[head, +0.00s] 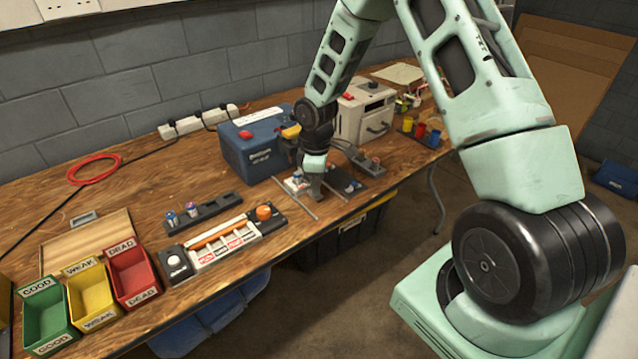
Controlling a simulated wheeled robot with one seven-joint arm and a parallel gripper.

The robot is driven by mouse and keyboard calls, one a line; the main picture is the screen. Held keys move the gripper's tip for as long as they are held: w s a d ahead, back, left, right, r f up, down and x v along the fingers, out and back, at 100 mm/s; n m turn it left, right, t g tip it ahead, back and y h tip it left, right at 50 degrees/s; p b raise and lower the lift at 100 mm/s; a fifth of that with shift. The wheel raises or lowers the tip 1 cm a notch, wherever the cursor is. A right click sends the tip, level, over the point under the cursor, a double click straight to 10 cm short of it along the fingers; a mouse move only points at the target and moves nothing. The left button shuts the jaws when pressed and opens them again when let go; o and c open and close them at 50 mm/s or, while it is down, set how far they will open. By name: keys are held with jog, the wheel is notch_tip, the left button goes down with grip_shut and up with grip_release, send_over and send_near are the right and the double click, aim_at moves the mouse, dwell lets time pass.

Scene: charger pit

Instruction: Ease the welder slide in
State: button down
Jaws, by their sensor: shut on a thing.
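The blue welder box (255,146) stands on the bench at mid-picture, with a red knob on top and a yellow part at its right side. Two thin grey rails (295,199) lie on the bench in front of it. The welder slide (292,184), a small pale piece with cells on it, sits between the rails, partly hidden by my gripper. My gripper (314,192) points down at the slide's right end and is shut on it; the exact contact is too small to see.
A dark plate (347,184) with a grey arm lies close right of my gripper. A cell tester (225,240) and dark cell rack (203,212) are to the left. Green (47,318), yellow (92,297) and red (133,277) bins stand front left. A beige machine (365,112) stands behind.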

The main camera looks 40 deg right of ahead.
jog(key=c, duration=1.5)
grip_release()
jog(key=shift+c, duration=0.2)
jog(key=shift+r, duration=0.15)
notch_tip(320, 180, up, 17)
jog(key=shift+p, duration=0.4)
